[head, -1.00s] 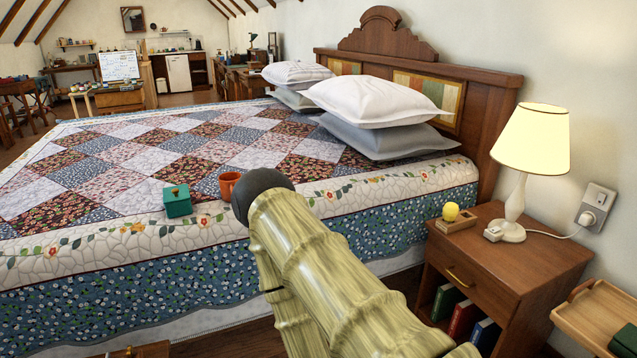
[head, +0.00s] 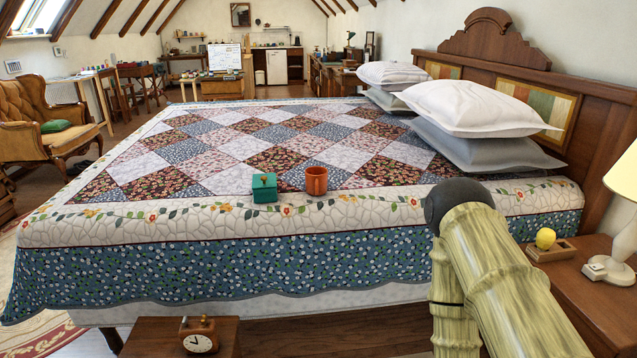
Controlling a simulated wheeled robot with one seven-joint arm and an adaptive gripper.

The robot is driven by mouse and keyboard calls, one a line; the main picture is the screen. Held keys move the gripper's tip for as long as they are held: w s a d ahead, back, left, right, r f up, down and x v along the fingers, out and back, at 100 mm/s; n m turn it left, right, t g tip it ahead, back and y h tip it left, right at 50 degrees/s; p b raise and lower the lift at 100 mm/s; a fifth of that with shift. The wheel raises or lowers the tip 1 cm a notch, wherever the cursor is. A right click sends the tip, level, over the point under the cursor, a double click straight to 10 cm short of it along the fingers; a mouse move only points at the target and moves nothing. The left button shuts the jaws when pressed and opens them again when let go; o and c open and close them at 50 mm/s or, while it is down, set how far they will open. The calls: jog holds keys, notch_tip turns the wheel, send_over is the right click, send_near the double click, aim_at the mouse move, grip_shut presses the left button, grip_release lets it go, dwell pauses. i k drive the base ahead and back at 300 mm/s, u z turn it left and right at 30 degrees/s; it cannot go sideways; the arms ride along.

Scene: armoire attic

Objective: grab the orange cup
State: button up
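The orange cup (head: 316,181) stands upright on the quilt near the front edge of the bed (head: 150,262). My gripper itself does not show in the head view.
A nightstand (head: 556,285) with a lamp (head: 622,205) and a yellow ball on a wooden holder (head: 546,240) stands at the right. Pillows (head: 475,107) lie by the headboard. A small clock (head: 198,336) stands on a low wooden top (head: 150,338) at the bottom. An armchair (head: 50,125) is at the left.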

aim_at(316, 177)
jog(key=k, duration=1.3)
jog(key=z, duration=0.7)
jog(key=i, duration=1.3)
jog(key=u, duration=0.7)
jog(key=i, duration=0.65)
jog(key=u, duration=0.6)
